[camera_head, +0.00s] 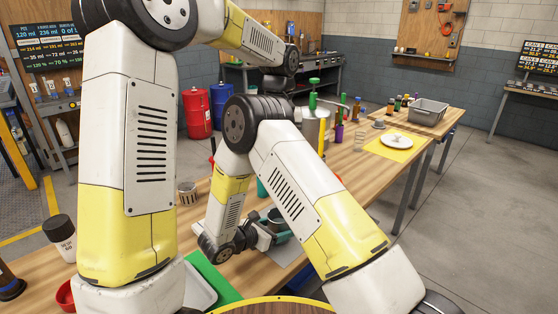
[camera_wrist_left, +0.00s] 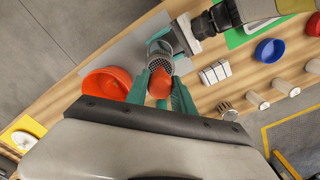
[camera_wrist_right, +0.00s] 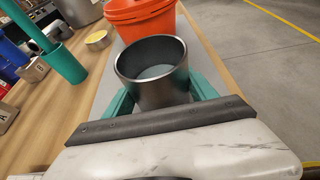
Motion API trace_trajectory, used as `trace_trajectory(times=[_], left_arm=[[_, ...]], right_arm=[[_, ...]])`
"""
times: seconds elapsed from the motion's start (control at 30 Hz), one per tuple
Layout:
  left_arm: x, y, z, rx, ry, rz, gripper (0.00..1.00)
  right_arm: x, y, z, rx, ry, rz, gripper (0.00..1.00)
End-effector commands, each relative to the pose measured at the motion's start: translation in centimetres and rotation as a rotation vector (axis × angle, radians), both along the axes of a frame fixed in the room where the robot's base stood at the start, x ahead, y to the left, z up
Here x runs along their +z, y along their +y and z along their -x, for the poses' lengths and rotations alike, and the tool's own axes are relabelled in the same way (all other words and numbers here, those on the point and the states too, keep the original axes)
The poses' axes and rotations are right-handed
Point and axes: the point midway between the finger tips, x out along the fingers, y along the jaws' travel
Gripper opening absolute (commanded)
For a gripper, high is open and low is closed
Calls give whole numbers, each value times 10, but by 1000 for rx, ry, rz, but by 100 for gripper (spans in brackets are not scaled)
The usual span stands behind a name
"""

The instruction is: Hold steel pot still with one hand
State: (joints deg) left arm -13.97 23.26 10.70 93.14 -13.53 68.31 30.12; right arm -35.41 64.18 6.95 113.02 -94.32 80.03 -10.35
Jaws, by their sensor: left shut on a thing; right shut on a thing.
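The steel pot (camera_wrist_right: 152,75) is an open grey cylinder. In the right wrist view it stands upright between the teal fingers of my right gripper (camera_wrist_right: 160,98), which is shut on it. In the head view my right gripper (camera_head: 272,232) is low over the table, partly covered by my arm. In the left wrist view the teal fingers of my left gripper (camera_wrist_left: 168,95) are shut on a rounded orange-red thing (camera_wrist_left: 160,84). A grey perforated round part (camera_wrist_left: 160,66) shows just beyond it, close to the pot and right gripper. My left gripper is hidden in the head view.
An orange bucket (camera_wrist_right: 140,20) stands close behind the pot on a grey mat. A teal cup (camera_wrist_right: 64,64) and other containers stand to the left. A blue bowl (camera_wrist_left: 270,50) and a green mat (camera_head: 213,277) lie on the wooden table.

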Motion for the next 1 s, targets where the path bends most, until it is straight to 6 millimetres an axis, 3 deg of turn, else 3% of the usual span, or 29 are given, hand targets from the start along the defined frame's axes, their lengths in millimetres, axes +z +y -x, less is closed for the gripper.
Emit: trace_trajectory(times=[0.5, 0.53, 0.6, 0.67, 1.0], left_arm=[[5, 0, 0, 0, -1, 0, 0], [5, 0, 0, 0, -1, 0, 0], [5, 0, 0, 0, -1, 0, 0], [5, 0, 0, 0, -1, 0, 0], [4, 0, 0, 0, 0, 0, 0]], right_arm=[[1, 0, 0, 0, -2, 1, 0], [1, 0, 0, 0, -2, 1, 68], [1, 0, 0, 0, -1, 0, 81], [1, 0, 0, 0, -1, 0, 91], [1, 2, 1, 1, 0, 0, 91]])
